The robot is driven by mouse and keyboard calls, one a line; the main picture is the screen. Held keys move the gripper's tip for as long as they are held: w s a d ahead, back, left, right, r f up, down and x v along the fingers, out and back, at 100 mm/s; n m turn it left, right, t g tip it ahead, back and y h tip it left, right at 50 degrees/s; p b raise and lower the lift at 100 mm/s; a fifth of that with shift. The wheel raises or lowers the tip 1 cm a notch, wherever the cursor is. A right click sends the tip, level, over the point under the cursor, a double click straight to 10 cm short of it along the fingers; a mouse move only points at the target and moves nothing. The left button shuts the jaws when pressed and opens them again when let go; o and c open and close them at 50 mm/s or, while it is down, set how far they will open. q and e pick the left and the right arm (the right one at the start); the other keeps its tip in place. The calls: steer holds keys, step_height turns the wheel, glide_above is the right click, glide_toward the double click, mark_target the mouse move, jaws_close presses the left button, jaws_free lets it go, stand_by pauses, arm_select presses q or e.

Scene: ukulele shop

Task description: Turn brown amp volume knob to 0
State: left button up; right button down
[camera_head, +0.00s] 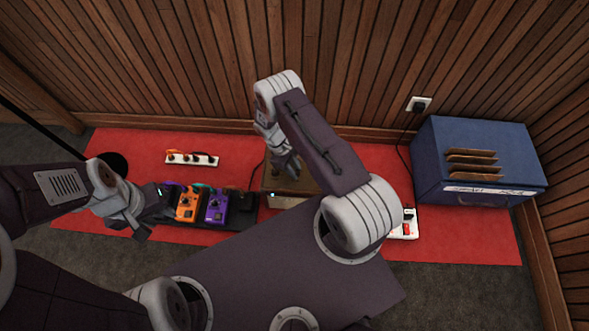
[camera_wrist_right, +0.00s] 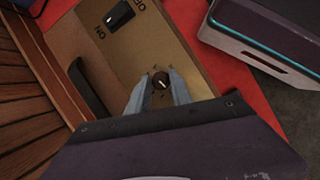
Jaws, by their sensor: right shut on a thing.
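The brown amp (camera_head: 304,184) sits on the red mat, partly hidden behind my right arm in the head view. In the right wrist view its tan top panel (camera_wrist_right: 140,55) carries a dark round knob (camera_wrist_right: 161,81) with a light pointer mark and small marks around it. My right gripper (camera_wrist_right: 158,92) has its two fingers on either side of this knob, shut on it; it also shows over the amp in the head view (camera_head: 288,164). My left gripper (camera_head: 145,218) hangs at the left beside the pedals, apart from the amp; its jaw opening is unclear.
A black on/off switch (camera_wrist_right: 120,16) and a dark handle (camera_wrist_right: 92,88) are on the amp panel. Orange (camera_head: 188,204) and purple (camera_head: 216,207) pedals stand left of the amp. A power strip (camera_head: 191,159) lies behind them. A blue box (camera_head: 475,160) stands right.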

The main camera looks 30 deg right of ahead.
steer(key=c, duration=1.2)
jaws_free()
steer(key=shift+o, duration=0.2)
steer(key=p+v, duration=0.3)
steer(key=v, duration=0.6)
steer(key=shift+p, duration=0.4)
